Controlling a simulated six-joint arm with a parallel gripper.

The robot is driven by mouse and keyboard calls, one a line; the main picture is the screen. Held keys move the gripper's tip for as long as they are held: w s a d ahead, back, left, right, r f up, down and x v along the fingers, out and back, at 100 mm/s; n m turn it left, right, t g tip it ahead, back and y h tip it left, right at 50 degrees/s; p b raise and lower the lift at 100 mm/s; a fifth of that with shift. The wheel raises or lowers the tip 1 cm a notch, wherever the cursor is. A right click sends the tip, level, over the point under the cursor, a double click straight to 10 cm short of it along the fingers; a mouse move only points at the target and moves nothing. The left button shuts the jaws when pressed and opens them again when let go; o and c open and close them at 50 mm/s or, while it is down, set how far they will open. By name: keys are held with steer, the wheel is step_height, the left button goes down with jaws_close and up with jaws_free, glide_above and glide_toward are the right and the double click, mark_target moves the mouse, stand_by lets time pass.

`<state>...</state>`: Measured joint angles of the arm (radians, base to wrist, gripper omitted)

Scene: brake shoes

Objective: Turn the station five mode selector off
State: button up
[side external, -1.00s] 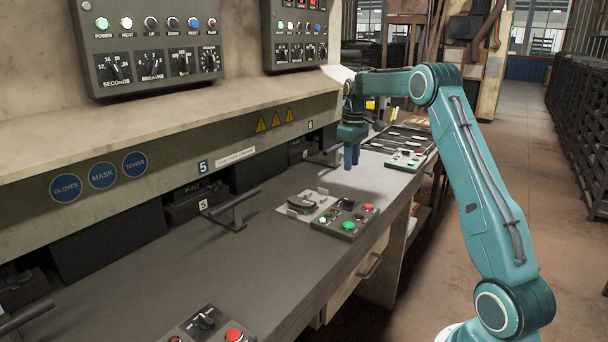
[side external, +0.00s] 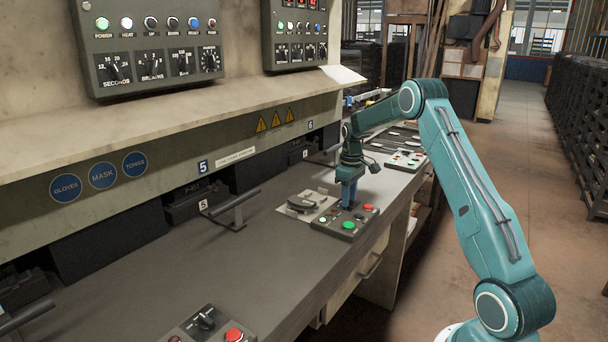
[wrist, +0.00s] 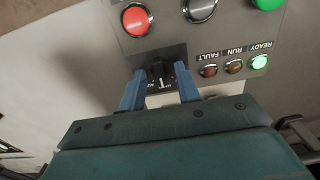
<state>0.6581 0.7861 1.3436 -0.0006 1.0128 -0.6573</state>
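The station five control box (side external: 350,231) lies on the bench beside a light plate, next to the label 5 part of the bench. My gripper (side external: 348,207) points down over its back part. In the wrist view, the black mode selector knob (wrist: 159,71) is between the blue fingers of my gripper (wrist: 160,82). The fingers are open, with a gap to the knob on each side. A pale mark shows near the knob, but its lettering is too small to read, so I cannot tell its setting.
On the same box, in the wrist view, are a red button (wrist: 137,20), a grey button (wrist: 199,8), a green button (wrist: 267,3) and small lamps (wrist: 234,66). A black handle (side external: 232,208) stands on the bench to the left. Another button box (side external: 205,325) is at the front.

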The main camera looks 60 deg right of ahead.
jaws_close()
steer(key=shift+n, duration=0.3)
steer(key=n, duration=0.3)
steer(key=shift+n, duration=2.1)
jaws_free()
